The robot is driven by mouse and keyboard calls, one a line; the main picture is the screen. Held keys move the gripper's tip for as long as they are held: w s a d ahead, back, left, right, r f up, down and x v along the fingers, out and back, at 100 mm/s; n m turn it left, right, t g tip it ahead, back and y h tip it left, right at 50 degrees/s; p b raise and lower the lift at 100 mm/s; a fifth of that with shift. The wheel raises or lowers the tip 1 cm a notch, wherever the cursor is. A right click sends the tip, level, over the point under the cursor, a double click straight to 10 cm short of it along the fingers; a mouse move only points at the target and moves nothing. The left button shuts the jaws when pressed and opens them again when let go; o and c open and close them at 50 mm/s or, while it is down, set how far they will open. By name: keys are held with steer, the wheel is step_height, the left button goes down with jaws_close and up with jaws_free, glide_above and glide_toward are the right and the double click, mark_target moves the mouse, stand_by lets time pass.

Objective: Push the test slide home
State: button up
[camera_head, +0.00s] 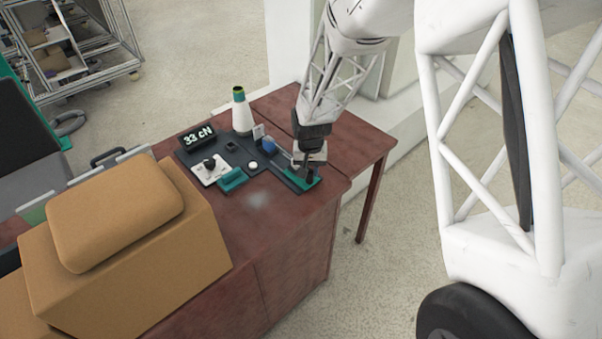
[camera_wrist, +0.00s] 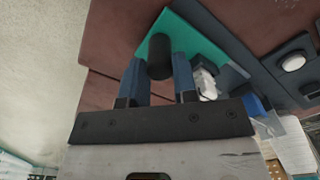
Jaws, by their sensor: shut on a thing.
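The test slide shows as a teal plate (camera_head: 316,182) at the right end of the dark test rig (camera_head: 272,182) on the wooden table. An upright black knob (camera_wrist: 160,57) stands on the slide's teal plate (camera_wrist: 200,40) in the wrist view. My gripper (camera_head: 310,174) is down at the slide. In the wrist view my gripper's (camera_wrist: 158,68) two blue fingers stand either side of the knob and are shut on it. In the head view my gripper hides much of the slide and knob. The gap between slide and rig is unclear.
On the rig are a display reading 33 cN (camera_head: 197,137), a blue part (camera_head: 269,146), a white button (camera_head: 253,165), a white plate with a black lever (camera_head: 209,170) and a teal block (camera_head: 232,179). A white cone (camera_head: 241,112) stands behind. Brown boxes (camera_head: 125,250) fill the left front.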

steer(key=shift+w+a, duration=2.5)
steer(key=o, duration=0.7)
steer(key=shift+c, duration=0.2)
steer(key=shift+r, duration=0.1)
steer(key=shift+r, duration=3.4)
steer(key=shift+r, duration=0.15)
step_height(320, 180, up, 8)
steer(key=shift+f, duration=0.25)
